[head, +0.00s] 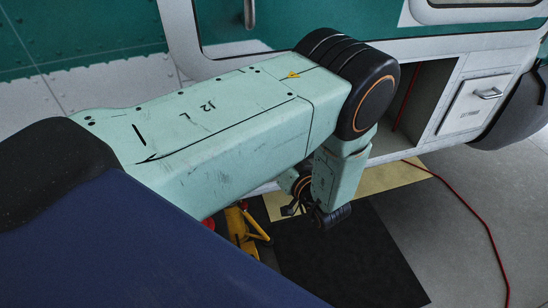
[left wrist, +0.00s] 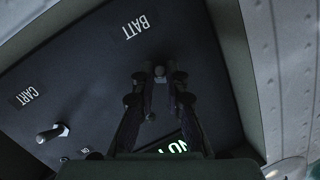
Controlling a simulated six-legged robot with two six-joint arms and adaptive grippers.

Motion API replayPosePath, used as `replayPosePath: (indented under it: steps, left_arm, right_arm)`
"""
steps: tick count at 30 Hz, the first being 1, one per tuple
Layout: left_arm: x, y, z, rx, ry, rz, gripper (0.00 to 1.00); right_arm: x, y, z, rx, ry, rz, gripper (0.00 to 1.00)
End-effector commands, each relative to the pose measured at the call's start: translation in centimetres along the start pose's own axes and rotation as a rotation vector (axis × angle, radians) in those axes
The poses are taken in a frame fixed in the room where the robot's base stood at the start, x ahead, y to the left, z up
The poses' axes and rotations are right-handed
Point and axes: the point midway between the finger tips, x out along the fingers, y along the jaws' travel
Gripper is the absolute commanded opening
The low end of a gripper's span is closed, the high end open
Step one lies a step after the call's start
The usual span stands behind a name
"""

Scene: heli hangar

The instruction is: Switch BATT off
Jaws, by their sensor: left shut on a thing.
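In the left wrist view a dark switch panel (left wrist: 75,75) carries a white BATT label (left wrist: 136,27) and a CART label (left wrist: 28,95). My left gripper (left wrist: 160,80) is shut on the BATT switch (left wrist: 160,74), whose tip shows between the two fingertips. The fingers hide much of its lever. The CART switch (left wrist: 52,133) is a metal toggle, apart from the fingers. A green lit sign (left wrist: 172,148) is partly hidden behind my gripper. In the head view my left arm reaches down beside the helicopter, and the panel is not visible there. My right gripper is not in view.
The helicopter side (head: 450,48) is white and green, with an open compartment (head: 420,100) and a handled cover (head: 470,102). A red cable (head: 470,205) runs down across the grey floor. A dark mat (head: 345,265) and yellow gear (head: 243,228) lie below my arm.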

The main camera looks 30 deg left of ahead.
Motion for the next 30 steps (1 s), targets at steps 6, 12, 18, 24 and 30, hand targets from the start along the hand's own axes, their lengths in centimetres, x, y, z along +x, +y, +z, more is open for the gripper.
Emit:
replayPosePath:
  steps: [6,12,18,24,30]
  left_arm:
    - [-0.15,0.08,0.44,0.007,-0.006,0.006,0.00]
    - [-0.14,0.06,0.44,0.007,-0.006,0.006,0.19]
    - [-0.07,0.03,0.26,0.004,-0.004,0.003,0.35]
    - [-0.04,0.00,0.17,0.003,-0.003,0.002,0.35]
    - [-0.08,-0.14,-0.14,0.006,-0.019,0.008,0.35]
  right_arm:
    - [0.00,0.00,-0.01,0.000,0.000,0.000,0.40]
    - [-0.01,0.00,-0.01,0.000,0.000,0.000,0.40]
    - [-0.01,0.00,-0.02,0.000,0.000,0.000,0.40]
    - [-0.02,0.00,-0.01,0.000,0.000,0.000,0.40]
    - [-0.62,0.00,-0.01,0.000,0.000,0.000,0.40]
